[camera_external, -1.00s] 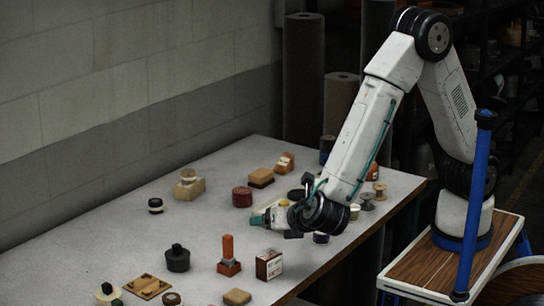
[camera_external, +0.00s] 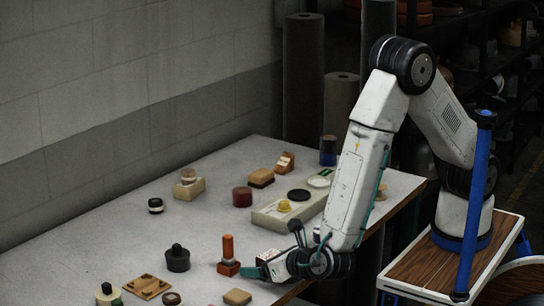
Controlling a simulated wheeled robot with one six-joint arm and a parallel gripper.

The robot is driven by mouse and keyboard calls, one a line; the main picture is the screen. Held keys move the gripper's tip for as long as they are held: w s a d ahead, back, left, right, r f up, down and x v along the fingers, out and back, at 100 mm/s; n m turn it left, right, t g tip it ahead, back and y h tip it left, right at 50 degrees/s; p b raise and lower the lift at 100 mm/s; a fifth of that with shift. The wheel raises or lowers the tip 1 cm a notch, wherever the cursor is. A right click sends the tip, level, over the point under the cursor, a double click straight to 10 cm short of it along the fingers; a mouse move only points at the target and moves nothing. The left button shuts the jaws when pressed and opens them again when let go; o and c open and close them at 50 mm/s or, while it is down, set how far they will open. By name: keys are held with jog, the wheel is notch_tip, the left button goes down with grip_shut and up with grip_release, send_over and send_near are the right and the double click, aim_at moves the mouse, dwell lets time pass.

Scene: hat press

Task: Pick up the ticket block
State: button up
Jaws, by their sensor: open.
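A small box with a brown side and a pale printed face, likely the ticket block (camera_external: 268,256), stands near the table's front edge, beside the orange-handled stamp. It is now mostly hidden by my gripper (camera_external: 264,266). My gripper is low over the table, reaching left, with a teal finger beside the box. The jaws are open. Whether the box lies fully between the fingers, or is touched, I cannot tell.
An orange-handled stamp (camera_external: 228,257) stands close to the gripper's left. A tan block (camera_external: 237,297) lies in front. A long pale tray (camera_external: 268,217) lies behind, with discs and a yellow knob. The grey table (camera_external: 120,230) is open at left centre.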

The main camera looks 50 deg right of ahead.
jog(key=c, duration=1.1)
